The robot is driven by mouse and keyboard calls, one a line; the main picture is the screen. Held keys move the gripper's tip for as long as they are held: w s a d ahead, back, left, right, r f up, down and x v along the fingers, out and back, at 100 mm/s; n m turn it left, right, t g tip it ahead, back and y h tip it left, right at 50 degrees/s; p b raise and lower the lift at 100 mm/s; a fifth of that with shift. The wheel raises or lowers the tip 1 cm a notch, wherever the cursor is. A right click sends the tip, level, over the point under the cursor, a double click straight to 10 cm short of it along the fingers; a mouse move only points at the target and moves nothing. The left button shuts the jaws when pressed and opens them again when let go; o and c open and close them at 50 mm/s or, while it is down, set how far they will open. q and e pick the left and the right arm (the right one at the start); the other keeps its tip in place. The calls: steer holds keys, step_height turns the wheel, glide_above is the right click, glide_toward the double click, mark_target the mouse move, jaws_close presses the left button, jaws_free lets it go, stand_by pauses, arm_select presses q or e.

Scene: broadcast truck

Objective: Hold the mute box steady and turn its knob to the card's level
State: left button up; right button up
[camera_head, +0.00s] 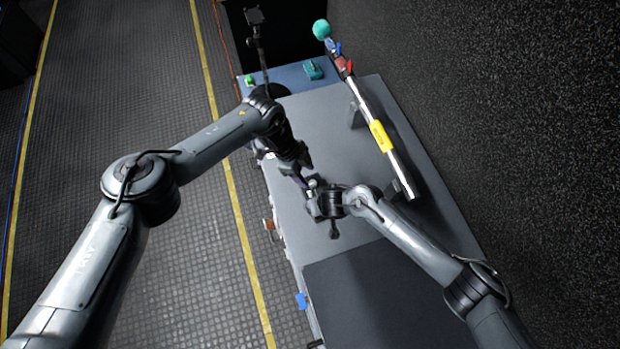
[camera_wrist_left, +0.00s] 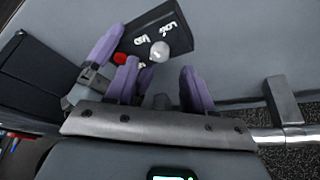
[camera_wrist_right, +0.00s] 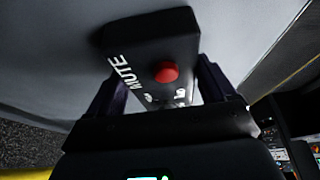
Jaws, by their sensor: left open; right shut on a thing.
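The mute box (camera_wrist_right: 150,42) is a black box with white "MUTE" lettering and a red button (camera_wrist_right: 166,72). My right gripper (camera_head: 320,203) is shut on it, with one finger along each side in the right wrist view. In the left wrist view the box (camera_wrist_left: 143,40) shows level words, partly readable as "LOW" and "MID", beside a pale round knob (camera_wrist_left: 160,51). My left gripper (camera_wrist_left: 160,76) is open, its fingers spread just short of the knob and not closed on it. In the head view the left gripper (camera_head: 303,170) hides part of the box. I cannot make out the card.
A grey counter (camera_head: 300,235) lies under both grippers, with a dark panel (camera_head: 380,300) at its front. A small teal object (camera_head: 314,69) sits on the far blue surface.

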mark_target(312, 183)
arm_select(q)
steer(key=shift+x, duration=2.35)
jaws_close()
steer(key=shift+s, duration=0.1)
steer(key=n+t, duration=0.1)
steer(key=n, duration=0.3)
steer(key=shift+s, duration=0.2)
steer(key=shift+n+t, duration=0.7)
steer(key=shift+n, duration=0.6)
